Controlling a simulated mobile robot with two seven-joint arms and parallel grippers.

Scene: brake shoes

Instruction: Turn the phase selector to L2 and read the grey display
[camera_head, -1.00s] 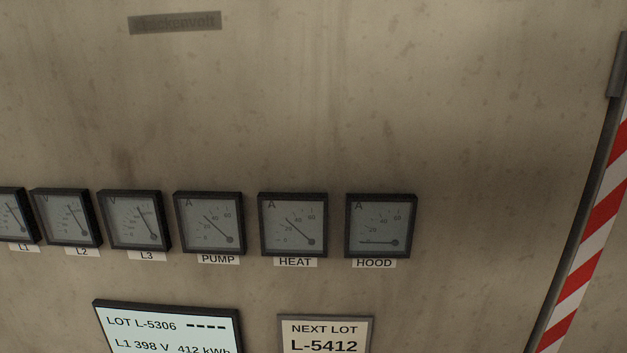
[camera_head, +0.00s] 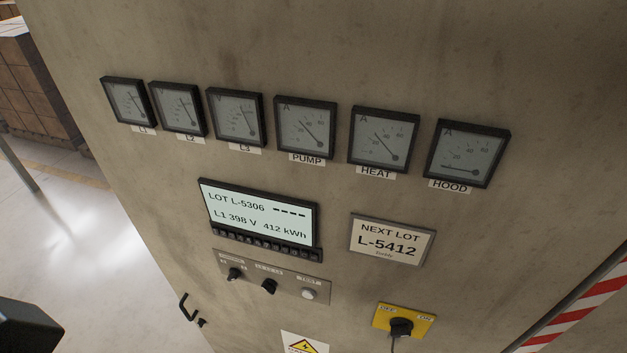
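The display (camera_head: 260,216) on the cabinet has a pale lit face in a dark frame. It reads "LOT L-5306", dashes, "L1 398 V" and "412 kWh". A small grey plate (camera_head: 250,287) below it carries two black knobs, a left one (camera_head: 234,274) and a middle one (camera_head: 269,287), and a pale round button (camera_head: 309,294). Their labels are too small to read, so I cannot tell which knob is the phase selector or its position. No gripper fingers show; a dark block at the lower left edge may be part of my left arm.
Several dial meters (camera_head: 305,126) run in a row above, labelled L1 to HOOD. A "NEXT LOT L-5412" card (camera_head: 390,240) is right of the display. A yellow OFF/ON switch (camera_head: 402,325) sits below it. A black handle (camera_head: 187,307) is at lower left. Open floor (camera_head: 75,240) lies left.

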